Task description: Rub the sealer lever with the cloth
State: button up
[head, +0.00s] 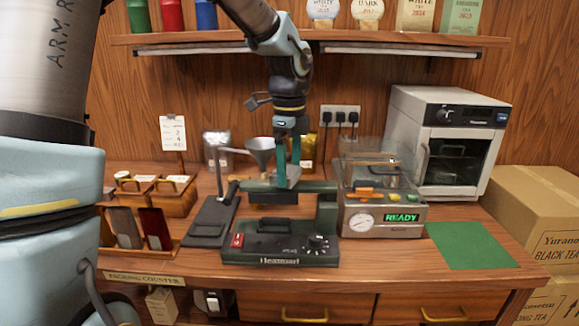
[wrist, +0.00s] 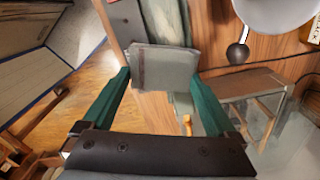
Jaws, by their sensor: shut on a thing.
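My gripper (head: 288,163) is shut on a folded grey cloth (head: 289,179), pointing down over the sealer. In the wrist view the cloth (wrist: 165,66) lies between the two green fingers. The sealer (head: 278,243) is a dark green machine with a red switch and a black dial, standing on the counter. Its green sealer lever (head: 314,187) runs level across the top from a post at the right. The cloth is at the lever's upper side and covers part of it. I cannot tell whether they touch.
A metal funnel (head: 261,152) on a stand is close behind the gripper. A vacuum machine (head: 384,219) showing READY stands to the right, near a white oven (head: 444,140). A green mat (head: 468,245) is bare. Wooden boxes (head: 176,197) and a dark scale-like plate (head: 211,222) are left.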

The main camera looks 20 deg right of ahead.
aim_at(275, 174)
jog(key=shift+f+b, duration=0.45)
jog(key=shift+f, duration=0.55)
jog(key=shift+w, duration=0.1)
